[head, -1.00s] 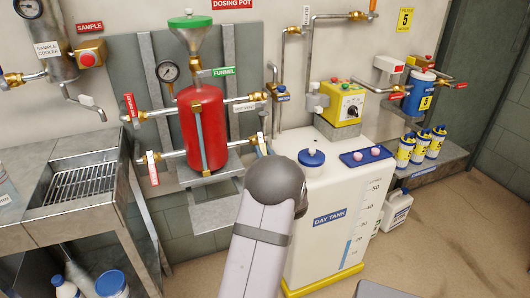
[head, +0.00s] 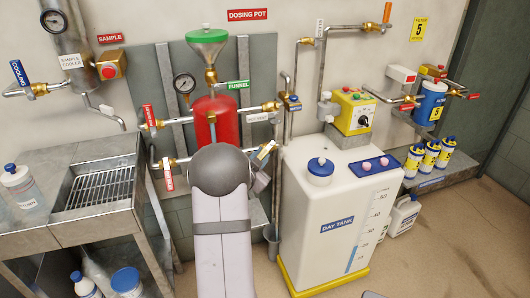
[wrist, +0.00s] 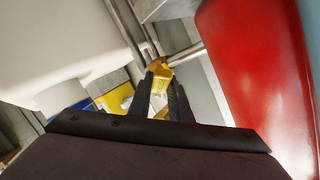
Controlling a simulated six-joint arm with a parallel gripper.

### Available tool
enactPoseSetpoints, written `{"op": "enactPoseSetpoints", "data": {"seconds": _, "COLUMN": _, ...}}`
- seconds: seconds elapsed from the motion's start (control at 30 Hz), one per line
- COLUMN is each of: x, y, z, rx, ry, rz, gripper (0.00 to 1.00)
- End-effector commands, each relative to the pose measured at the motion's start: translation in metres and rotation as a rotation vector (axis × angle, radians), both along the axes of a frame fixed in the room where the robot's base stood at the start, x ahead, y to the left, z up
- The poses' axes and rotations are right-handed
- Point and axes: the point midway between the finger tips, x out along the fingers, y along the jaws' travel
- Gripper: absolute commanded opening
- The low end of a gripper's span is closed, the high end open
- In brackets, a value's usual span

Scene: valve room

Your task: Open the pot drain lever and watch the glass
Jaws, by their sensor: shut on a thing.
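The red dosing pot (head: 228,125) stands on the wall in the head view, under its green-topped funnel (head: 207,45). It also fills the right of the wrist view (wrist: 260,70). A thin upright strip, apparently the glass (head: 213,132), shows on the pot's front; my arm hides its lower part. My gripper (wrist: 161,74) is at the brass valve (wrist: 160,66) right of the pot's foot, its fingers closed in around a small part there, apparently the drain lever. The fingers and valve hide most of that part. In the head view, tags (head: 265,152) show beside my gripper (head: 260,176).
The white day tank (head: 310,225) stands close to the right, with a blue cap (head: 320,168) on top. Pipes run just behind the valve. The sink bench (head: 60,238) is at the left. Floor is open at the right front.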

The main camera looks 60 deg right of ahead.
Motion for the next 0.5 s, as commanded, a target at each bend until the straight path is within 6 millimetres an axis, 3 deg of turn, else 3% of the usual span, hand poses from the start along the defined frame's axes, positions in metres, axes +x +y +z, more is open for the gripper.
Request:
{"op": "enactPoseSetpoints", "data": {"seconds": 0.03, "x": 0.0050, "y": 0.0010, "z": 0.0078, "rx": 0.019, "ry": -0.016, "rz": -0.018, "gripper": 0.00}}
{"op": "enactPoseSetpoints", "data": {"seconds": 0.5, "x": 0.0113, "y": -0.0013, "z": 0.0100, "rx": 0.115, "ry": -0.114, "rz": -0.161, "gripper": 0.00}}
